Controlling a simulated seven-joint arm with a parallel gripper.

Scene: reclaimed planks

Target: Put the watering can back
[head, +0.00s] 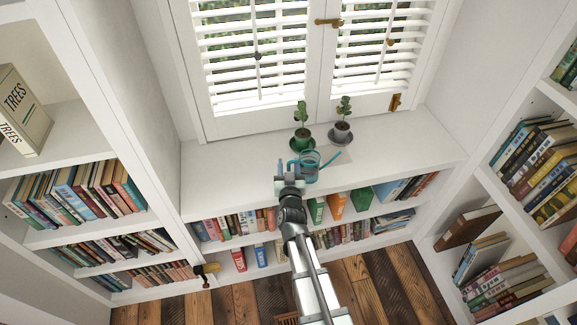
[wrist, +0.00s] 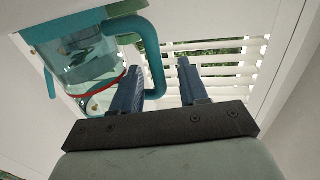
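The teal, see-through watering can (head: 310,172) stands on the white window ledge (head: 225,180), its spout pointing right and its handle left. In the wrist view the can (wrist: 85,60) fills the upper left, with a red line around its clear body. Its teal handle (wrist: 156,62) curves down between the two blue fingers of my gripper (wrist: 160,85). The fingers are apart, with gaps visible beside the handle, so my gripper is open. In the head view my gripper (head: 287,172) is at the can's left side, and its fingertips are hard to make out.
Two potted plants, one in a green pot (head: 302,139) and one in a grey pot (head: 342,133), stand close behind the can. Shuttered windows rise behind. The left ledge is clear; bookshelves flank both sides.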

